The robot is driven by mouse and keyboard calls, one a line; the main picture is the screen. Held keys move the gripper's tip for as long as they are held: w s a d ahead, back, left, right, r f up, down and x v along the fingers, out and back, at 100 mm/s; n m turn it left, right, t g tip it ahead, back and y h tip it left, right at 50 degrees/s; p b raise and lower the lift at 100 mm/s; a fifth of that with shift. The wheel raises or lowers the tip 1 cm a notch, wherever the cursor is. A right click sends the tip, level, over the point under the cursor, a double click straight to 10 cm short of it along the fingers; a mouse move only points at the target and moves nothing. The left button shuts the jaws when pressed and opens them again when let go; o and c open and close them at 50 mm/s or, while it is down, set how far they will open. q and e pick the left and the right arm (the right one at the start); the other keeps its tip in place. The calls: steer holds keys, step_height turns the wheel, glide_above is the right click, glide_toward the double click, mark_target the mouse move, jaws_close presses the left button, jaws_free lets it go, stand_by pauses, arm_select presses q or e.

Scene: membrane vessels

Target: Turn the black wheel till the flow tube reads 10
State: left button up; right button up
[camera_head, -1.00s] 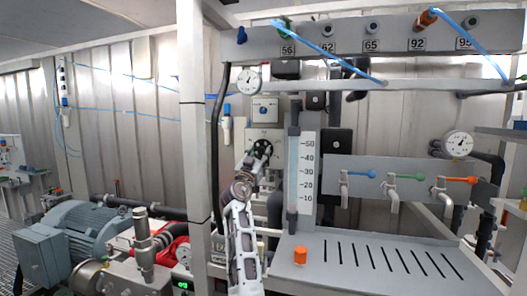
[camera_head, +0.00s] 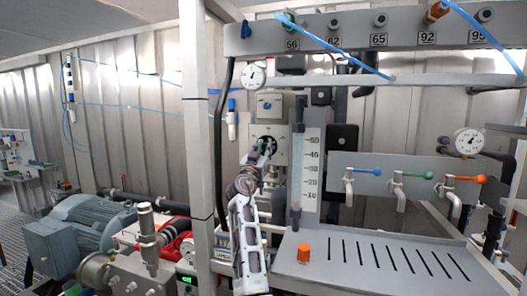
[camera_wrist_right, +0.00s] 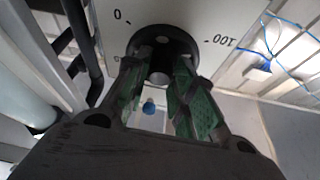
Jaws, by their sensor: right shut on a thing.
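The black wheel (camera_head: 270,143) sits on a pale panel left of the flow tube; in the wrist view the wheel (camera_wrist_right: 162,38) shows close up, between the printed marks 0 and 100. My right gripper (camera_head: 264,148) is at the wheel, its green-padded fingers (camera_wrist_right: 168,88) on either side of the wheel's hub, shut on it. The flow tube (camera_head: 297,165) stands upright beside a white scale (camera_head: 312,170) marked from 10 to 50. A small dark shape shows low in the tube, near or below the 10 mark; the exact reading is too small to tell. My left gripper is not in view.
Taps with blue, green and orange handles (camera_head: 447,179) stand right of the scale. An orange cap (camera_head: 304,253) stands on the slotted grey bench (camera_head: 340,278). A white post (camera_head: 197,150) and black hose (camera_head: 222,150) are left of my right arm. A motor (camera_head: 85,235) stands lower left.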

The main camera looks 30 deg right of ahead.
steer(key=shift+n+t+y+p, duration=0.3)
steer(key=shift+n+t+p, duration=0.1)
steer(key=shift+n, duration=0.4)
steer(key=shift+n+t+y+p, duration=0.3)
steer(key=shift+n+p, duration=0.05)
steer(key=shift+n, duration=0.45)
steer(key=shift+s+d+n+t+y+p, duration=0.1)
steer(key=shift+n+t+y+p, duration=0.4)
steer(key=shift+n+p, duration=0.7)
steer(key=shift+n+t+y+p, duration=0.3)
steer(key=shift+n+y+p, duration=0.3)
steer(key=shift+n+p, duration=0.6)
steer(key=o, duration=1)
steer(key=shift+o, duration=0.2)
steer(key=shift+s, duration=0.1)
steer(key=v, duration=0.7)
